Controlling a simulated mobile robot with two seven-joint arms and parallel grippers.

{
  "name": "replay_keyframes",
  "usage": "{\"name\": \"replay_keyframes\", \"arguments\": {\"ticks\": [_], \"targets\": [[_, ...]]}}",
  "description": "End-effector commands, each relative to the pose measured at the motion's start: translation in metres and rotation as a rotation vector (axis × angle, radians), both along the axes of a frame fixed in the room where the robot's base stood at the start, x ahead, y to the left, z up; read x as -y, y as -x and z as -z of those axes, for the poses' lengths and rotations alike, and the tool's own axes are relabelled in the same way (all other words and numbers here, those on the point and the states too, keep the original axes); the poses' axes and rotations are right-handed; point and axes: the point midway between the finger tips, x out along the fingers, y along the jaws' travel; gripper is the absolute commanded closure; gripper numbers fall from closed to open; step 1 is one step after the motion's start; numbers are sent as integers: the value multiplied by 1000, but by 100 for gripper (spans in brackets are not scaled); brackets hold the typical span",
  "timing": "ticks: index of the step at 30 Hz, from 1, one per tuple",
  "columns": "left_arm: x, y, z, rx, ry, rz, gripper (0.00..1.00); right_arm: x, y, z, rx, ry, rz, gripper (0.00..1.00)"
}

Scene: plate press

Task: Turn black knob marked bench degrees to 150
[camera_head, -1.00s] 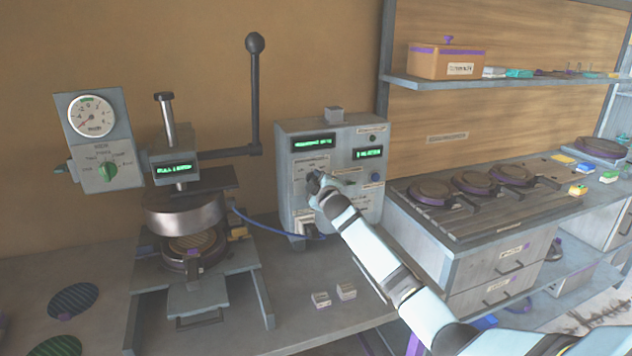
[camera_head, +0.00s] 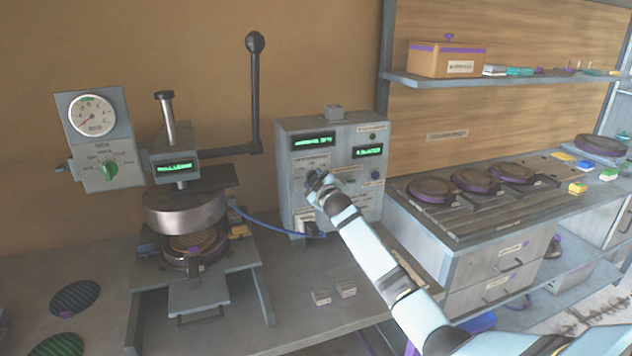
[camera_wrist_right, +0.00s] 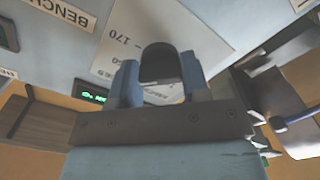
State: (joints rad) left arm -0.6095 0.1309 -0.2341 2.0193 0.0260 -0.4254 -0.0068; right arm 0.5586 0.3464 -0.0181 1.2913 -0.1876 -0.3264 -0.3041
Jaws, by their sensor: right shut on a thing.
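The black knob (camera_wrist_right: 160,64) sits between the two fingers of my right gripper (camera_wrist_right: 160,80) in the right wrist view. The fingers are shut on it. A white dial plate (camera_wrist_right: 150,25) behind it shows a printed 170, and a label beginning "BENCH" (camera_wrist_right: 60,12) is at the upper left. The other dial marks are partly covered, and the knob's pointer cannot be made out. In the head view my right gripper (camera_head: 316,181) is at the front of the grey control box (camera_head: 290,150) and hides the knob. My left gripper is not in view.
A plate press (camera_head: 185,210) with a tall black lever (camera_head: 255,95) stands left of the control box. Round plates (camera_head: 433,188) sit on a rack at the right.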

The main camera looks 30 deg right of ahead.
Motion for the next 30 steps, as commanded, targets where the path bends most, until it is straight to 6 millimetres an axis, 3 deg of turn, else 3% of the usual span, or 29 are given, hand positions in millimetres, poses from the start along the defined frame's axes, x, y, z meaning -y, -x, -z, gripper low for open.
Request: {"name": "replay_keyframes", "arguments": {"ticks": [1, 4, 16, 30], "targets": [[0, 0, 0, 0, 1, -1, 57, 0, 0, 1, -2, 0, -1, 53], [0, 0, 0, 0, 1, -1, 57, 0, 0, 1, -2, 1, 0, 32], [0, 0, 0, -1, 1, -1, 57, -2, 9, 1, 0, 1, -1, 32], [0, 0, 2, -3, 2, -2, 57, -26, 105, 2, -2, 1, -1, 32]]}}
